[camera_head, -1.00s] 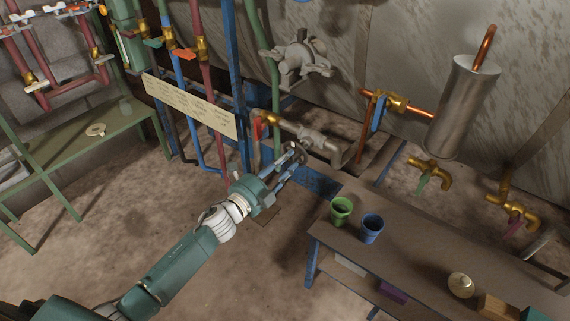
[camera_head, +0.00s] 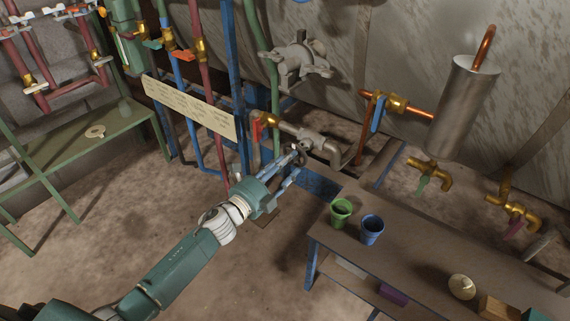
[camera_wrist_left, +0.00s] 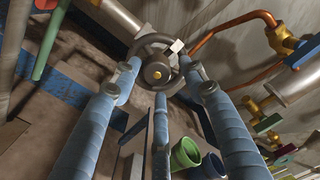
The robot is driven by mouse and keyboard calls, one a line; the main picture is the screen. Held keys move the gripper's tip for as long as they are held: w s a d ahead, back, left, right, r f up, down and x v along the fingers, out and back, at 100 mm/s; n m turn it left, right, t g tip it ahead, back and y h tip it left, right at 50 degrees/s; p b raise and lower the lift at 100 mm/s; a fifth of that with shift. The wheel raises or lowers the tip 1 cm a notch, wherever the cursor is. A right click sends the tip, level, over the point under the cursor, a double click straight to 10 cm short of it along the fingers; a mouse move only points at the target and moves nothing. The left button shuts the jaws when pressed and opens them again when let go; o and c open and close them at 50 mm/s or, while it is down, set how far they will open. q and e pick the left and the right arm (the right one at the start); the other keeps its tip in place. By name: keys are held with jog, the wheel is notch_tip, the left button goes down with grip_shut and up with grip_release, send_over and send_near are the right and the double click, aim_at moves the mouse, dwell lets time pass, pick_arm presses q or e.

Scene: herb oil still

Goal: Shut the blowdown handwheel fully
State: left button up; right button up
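The handwheel (camera_wrist_left: 157,72) is a dark grey ring with a round hub and a brass-coloured centre, facing the camera in the left wrist view. In the head view it (camera_head: 301,154) is small and partly covered by my fingers, at the end of the grey pipe fitting (camera_head: 323,146). My left gripper (camera_head: 296,160) has its blue fingers spread at the wheel. In the wrist view two fingertips lie at its left and right rim and the third finger is below the hub. Whether they press on the rim I cannot tell. My right gripper is not in view.
A red lever valve (camera_head: 258,130) is left of the fitting. A wooden bench (camera_head: 420,245) at right carries a green cup (camera_head: 341,212) and a blue cup (camera_head: 371,230). A long pale sign (camera_head: 190,107) hangs left of the gripper. The floor at lower left is clear.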

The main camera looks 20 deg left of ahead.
pick_arm(q)
jog(key=shift+a, duration=0.1)
jog(key=v, duration=1.2)
